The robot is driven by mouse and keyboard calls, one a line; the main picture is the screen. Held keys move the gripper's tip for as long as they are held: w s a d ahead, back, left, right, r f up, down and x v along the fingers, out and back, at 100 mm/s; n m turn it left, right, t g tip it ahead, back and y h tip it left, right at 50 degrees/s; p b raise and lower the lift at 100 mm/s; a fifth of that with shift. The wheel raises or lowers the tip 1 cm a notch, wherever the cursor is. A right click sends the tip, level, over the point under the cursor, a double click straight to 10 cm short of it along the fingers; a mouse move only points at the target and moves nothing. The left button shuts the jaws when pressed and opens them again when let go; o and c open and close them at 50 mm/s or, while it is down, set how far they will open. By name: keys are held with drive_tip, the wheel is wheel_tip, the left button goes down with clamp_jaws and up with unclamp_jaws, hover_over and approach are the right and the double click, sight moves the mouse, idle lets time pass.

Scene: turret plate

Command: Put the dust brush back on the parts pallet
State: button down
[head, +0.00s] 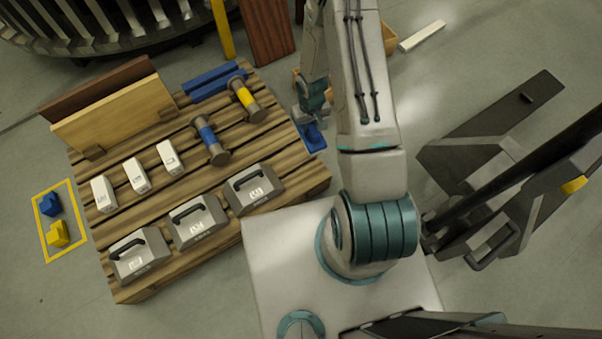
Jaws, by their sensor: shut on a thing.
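My gripper (309,113) is at the right edge of the wooden parts pallet (285,143), pointing down. It is shut on a blue thing, which I take to be the dust brush (314,138). The brush shows just outside the pallet's right edge; its height above the floor is hard to tell. The fingertips are small, and the upper part of the brush is partly hidden by them. The pallet has bare planks near its right side, between the spools and the grey handled blocks.
On the pallet are grey handled blocks (198,222), white blocks (137,175), a blue spool (210,140), a yellow spool (245,100), a blue bar (213,82) and upright boards (115,112). A tan box (390,40) stands behind my arm. A black pallet-truck-like machine (500,185) stands right.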

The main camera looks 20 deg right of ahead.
drive_tip(key=w+d+f+n+b, duration=0.1)
drive_tip(key=w+d+f+b, duration=0.25)
drive_tip(key=f+b, duration=0.45)
drive_tip(key=w+d+f+n+b, duration=0.1)
drive_tip(key=w+d+f+b, duration=0.1)
drive_tip(key=d+f+b, duration=0.55)
drive_tip(key=shift+s+a+f+b, duration=0.6)
drive_tip(key=shift+a+f+b, duration=0.1)
drive_tip(key=shift+a+f, duration=1.45)
drive_tip(key=shift+s+a+f+b, duration=0.65)
drive_tip(key=shift+a+f, duration=1.35)
drive_tip(key=shift+a, duration=0.25)
drive_tip(key=shift+s+a+f+b, duration=0.6)
drive_tip(key=shift+a+f+b, duration=0.1)
drive_tip(key=shift+a+f, duration=1.45)
drive_tip(key=shift+f, duration=0.1)
drive_tip(key=c, duration=1.2)
unclamp_jaws()
drive_tip(key=shift+o, duration=0.2)
